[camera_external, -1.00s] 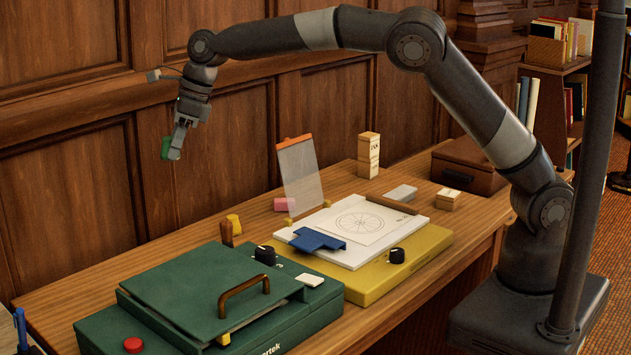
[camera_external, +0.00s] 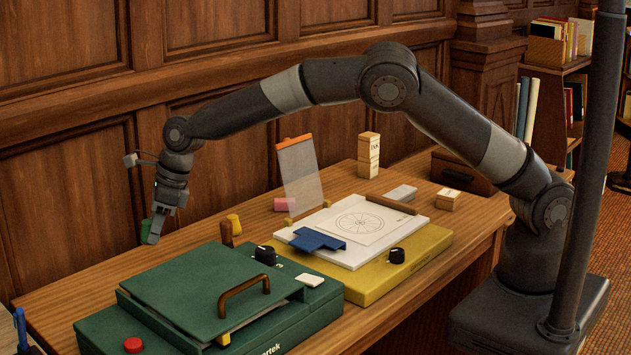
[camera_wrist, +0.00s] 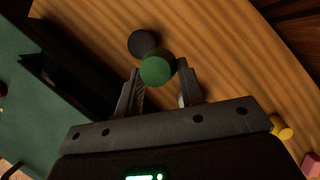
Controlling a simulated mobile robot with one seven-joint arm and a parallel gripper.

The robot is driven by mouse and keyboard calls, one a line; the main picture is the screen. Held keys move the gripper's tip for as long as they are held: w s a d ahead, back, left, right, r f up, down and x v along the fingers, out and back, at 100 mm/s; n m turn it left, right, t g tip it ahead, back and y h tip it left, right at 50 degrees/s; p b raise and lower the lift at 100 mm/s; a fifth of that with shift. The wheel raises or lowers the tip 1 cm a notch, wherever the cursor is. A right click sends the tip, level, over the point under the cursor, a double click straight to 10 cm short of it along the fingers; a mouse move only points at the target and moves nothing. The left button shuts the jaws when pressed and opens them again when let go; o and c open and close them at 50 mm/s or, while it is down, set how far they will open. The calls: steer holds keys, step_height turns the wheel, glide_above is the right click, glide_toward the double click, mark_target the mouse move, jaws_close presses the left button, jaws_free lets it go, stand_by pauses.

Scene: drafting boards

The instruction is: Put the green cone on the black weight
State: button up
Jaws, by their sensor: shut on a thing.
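My gripper (camera_external: 153,238) is shut on the green cone (camera_wrist: 156,71), which is between the fingertips in the wrist view. The cone also shows as a small green patch at the fingers in the external view (camera_external: 145,229). The black weight (camera_wrist: 142,42) is a dark round disc on the wooden table, just beyond the cone in the wrist view. The cone partly overlaps its near edge there; I cannot tell whether they touch. I cannot make out the weight in the external view.
The green machine (camera_external: 200,285) with its brown handle fills the table's front left. A yellow object (camera_external: 234,224) and a pink block (camera_external: 284,204) stand behind it. The yellow-based drafting board (camera_external: 380,270) is to the right. The wood-panelled wall (camera_external: 70,190) is close behind.

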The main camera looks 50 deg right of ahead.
steer(key=a+f, duration=0.2)
steer(key=a, duration=0.2)
steer(key=shift+s+a+f, duration=0.3)
steer(key=shift+s+f, duration=0.05)
steer(key=shift+f, duration=2.05)
steer(key=shift+f, duration=0.1)
steer(key=o, duration=1)
steer(key=v, duration=1.2)
steer(key=shift+w+r, duration=0.1)
steer(key=shift+r, duration=0.1)
